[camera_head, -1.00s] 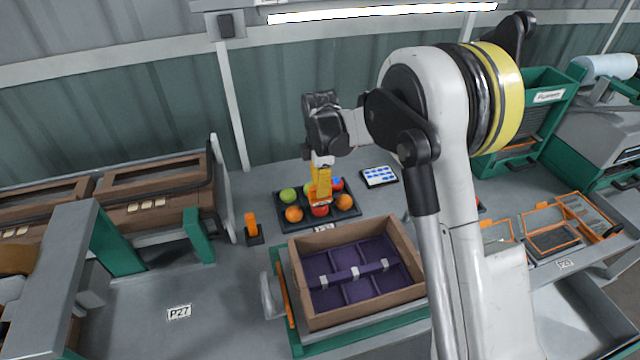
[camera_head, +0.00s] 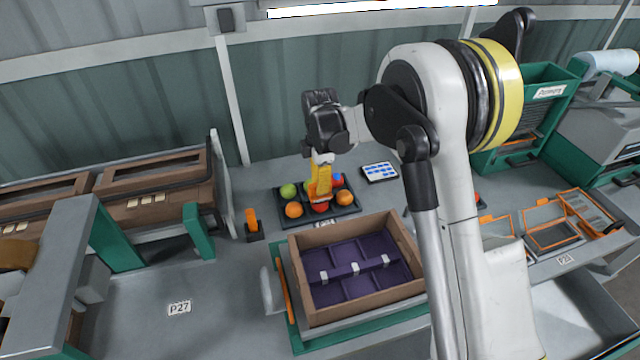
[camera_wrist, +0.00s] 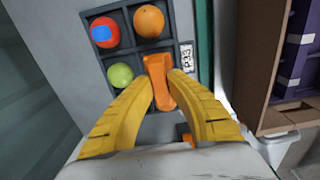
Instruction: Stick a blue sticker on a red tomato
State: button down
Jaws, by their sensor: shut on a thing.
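My gripper (camera_head: 320,186) has yellow fingers, also in the wrist view (camera_wrist: 161,88), shut on an orange elongated tool (camera_wrist: 158,82). It is over the front middle of a dark tray (camera_head: 279,219). A red tomato (camera_head: 320,207) sits there, partly covered by the fingers; I cannot tell whether the tool touches it. Another red tomato (camera_wrist: 105,33), at the back right of the tray in the head view, bears a blue sticker (camera_wrist: 102,34). A tablet-like sheet with blue patches (camera_head: 380,172) lies right of the tray.
Orange tomatoes (camera_head: 294,210) (camera_head: 345,198) and green tomatoes (camera_head: 288,190) share the tray. A wooden crate with purple dividers (camera_head: 296,282) stands in front. A black holder with an orange piece (camera_head: 254,232) stands left.

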jog(key=shift+f+b, duration=0.4)
jog(key=shift+f, duration=0.05)
dwell(1.0)
jog(key=shift+r, duration=0.1)
dwell(0.4)
jog(key=shift+r+p, duration=2.05)
jog(key=shift+r, duration=1.4)
